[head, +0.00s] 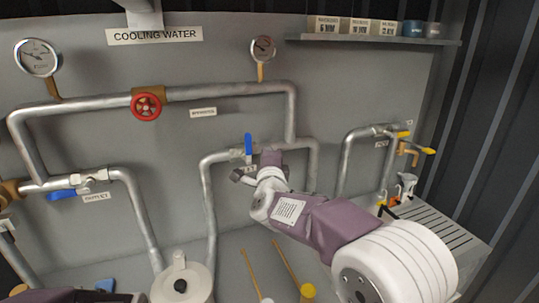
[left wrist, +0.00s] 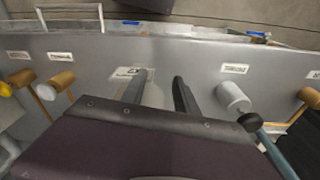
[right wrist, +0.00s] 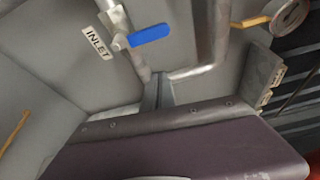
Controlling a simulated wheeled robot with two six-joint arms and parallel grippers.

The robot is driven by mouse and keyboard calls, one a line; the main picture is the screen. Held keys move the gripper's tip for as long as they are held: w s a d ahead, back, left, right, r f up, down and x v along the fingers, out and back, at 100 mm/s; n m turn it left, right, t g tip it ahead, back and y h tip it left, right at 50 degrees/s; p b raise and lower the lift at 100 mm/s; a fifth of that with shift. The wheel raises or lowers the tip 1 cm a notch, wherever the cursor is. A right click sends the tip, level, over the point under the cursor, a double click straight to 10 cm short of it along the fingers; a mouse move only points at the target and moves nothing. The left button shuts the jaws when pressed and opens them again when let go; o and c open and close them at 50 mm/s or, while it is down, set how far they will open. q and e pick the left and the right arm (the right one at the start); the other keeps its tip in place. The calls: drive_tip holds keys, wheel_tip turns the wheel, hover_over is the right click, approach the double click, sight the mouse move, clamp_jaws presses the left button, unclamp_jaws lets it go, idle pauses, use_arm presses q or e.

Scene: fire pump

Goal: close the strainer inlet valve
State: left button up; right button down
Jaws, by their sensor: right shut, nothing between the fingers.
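The strainer inlet valve has a blue lever (head: 248,146) on the pipe right of centre in the head view. The lever points up, across its pipe. In the right wrist view the blue lever (right wrist: 150,36) sticks out sideways from the pipe, beside the INLET label (right wrist: 97,43). My right gripper (head: 240,177) is just below the valve in the head view. Its fingers (right wrist: 157,90) are together and empty, apart from the lever. My left gripper (left wrist: 160,88) is open and empty, its fingers apart in front of a grey panel; its fingers are not seen in the head view.
A red handwheel (head: 146,105) sits on the upper pipe. Gauges (head: 37,57) are above. Yellow-handled taps (head: 428,150) and a slotted grey box (head: 440,232) are at right. A white lidded canister (head: 182,280) stands in front.

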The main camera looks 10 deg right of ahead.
drive_tip(key=s+d+f+g+h, duration=0.1)
drive_tip(key=s+d+f+h, duration=0.1)
drive_tip(key=s+d, duration=0.35)
drive_tip(key=s+d+f+n+g+y, duration=0.1)
drive_tip(key=s+f+n+g+y, duration=0.1)
drive_tip(key=f+n, duration=0.35)
drive_tip(key=s+d+f+n+g+y, duration=0.1)
drive_tip(key=s+f+n+g+y, duration=0.1)
drive_tip(key=f, duration=0.7)
use_arm(q)
drive_tip(key=shift+f, duration=0.3)
use_arm(e)
drive_tip(key=s+f+n+g, duration=0.5)
drive_tip(key=s+f, duration=0.3)
drive_tip(key=s, duration=0.3)
drive_tip(key=s+f+n+g, duration=0.6)
drive_tip(key=s+f+n, duration=0.1)
drive_tip(key=s, duration=0.5)
drive_tip(key=shift+s+a+f+n+y, duration=0.3)
drive_tip(key=shift+a+f+n, duration=0.05)
drive_tip(key=shift+f, duration=0.45)
drive_tip(key=shift+a, duration=0.1)
